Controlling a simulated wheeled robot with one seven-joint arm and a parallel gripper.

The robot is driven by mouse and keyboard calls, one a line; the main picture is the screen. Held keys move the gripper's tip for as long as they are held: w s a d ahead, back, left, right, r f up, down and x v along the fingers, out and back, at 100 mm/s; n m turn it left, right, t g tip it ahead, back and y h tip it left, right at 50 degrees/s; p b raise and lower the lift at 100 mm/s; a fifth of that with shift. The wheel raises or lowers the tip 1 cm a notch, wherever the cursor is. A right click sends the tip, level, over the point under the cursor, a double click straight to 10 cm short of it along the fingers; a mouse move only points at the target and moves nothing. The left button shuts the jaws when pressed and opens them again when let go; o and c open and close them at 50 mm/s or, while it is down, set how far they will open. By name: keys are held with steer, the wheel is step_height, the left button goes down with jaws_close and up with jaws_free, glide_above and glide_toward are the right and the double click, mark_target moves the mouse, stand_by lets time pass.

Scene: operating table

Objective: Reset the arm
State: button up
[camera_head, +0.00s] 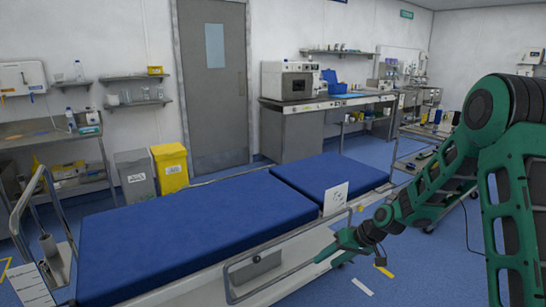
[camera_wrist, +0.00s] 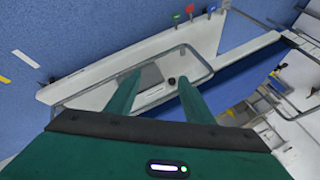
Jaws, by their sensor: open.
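My green arm comes in from the right in the head view. My gripper (camera_head: 328,252) is beside the near long side of the operating table, close to its metal side rail (camera_head: 232,290). In the wrist view, the two green fingers of my gripper (camera_wrist: 158,86) are spread apart with nothing held between them. The table's white side panel and rail loop (camera_wrist: 82,97) show beyond the fingers. The table's blue mattress (camera_head: 180,228) lies flat and empty; its edge also shows in the wrist view (camera_wrist: 235,80). Whether the fingers touch the rail cannot be told.
A white card (camera_head: 336,198) stands at the mattress's near edge. A metal cart (camera_head: 415,160) with small items is behind my arm. A yellow bin (camera_head: 171,168) and a grey bin (camera_head: 136,178) stand by the back wall. Blue floor (camera_head: 425,262) is open at the lower right.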

steer(key=s+d+r+m+g+h, duration=0.1)
steer(key=s+d+r+m+h, duration=0.15)
steer(key=s+d+r, duration=0.45)
steer(key=s+d+r+m+h, duration=0.1)
steer(key=s+d+r+h, duration=0.3)
steer(key=s+d, duration=0.6)
steer(key=s+d+r+m, duration=0.1)
steer(key=s+r, duration=0.1)
steer(key=s, duration=0.5)
steer(key=s+d+r+m+g, duration=0.1)
steer(key=s+d+r+m, duration=0.1)
steer(key=s, duration=0.6)
steer(key=s+d+r+m+g, duration=0.1)
steer(key=s+d+r, duration=0.1)
steer(key=s, duration=0.6)
steer(key=shift+d+r+m, duration=0.25)
steer(key=shift+r+m, duration=0.1)
steer(key=shift+r, duration=0.4)
steer(key=shift+s+y, duration=0.1)
steer(key=shift+y, duration=0.15)
